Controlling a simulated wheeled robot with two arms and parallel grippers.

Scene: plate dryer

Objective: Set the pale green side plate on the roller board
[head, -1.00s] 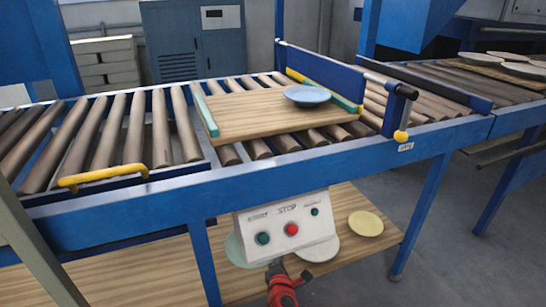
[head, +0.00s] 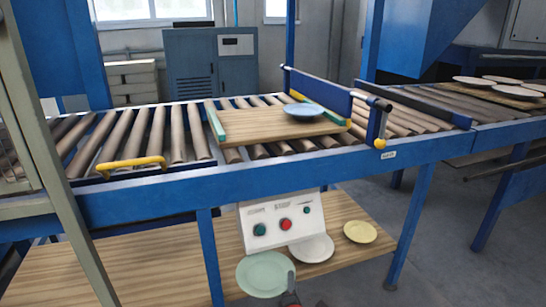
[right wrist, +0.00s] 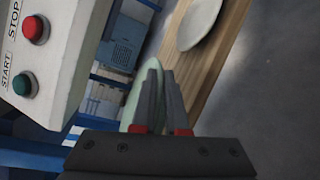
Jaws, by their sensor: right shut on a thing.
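The pale green side plate (head: 262,272) is below the control box in the head view. My right gripper (head: 291,284) is at its right edge, low in the picture. In the right wrist view the gripper's fingers (right wrist: 162,98) are shut on the rim of the plate, which shows edge-on as a green strip (right wrist: 133,98). Whether the plate is clear of the shelf is hard to tell. My left gripper is not in view.
The control box (head: 283,219) with START and STOP buttons hangs from the blue conveyor frame (head: 150,198), above the lower shelf (head: 180,262). A white plate (head: 313,249) and a yellow plate (head: 360,232) lie on the shelf. The board's front and left are bare.

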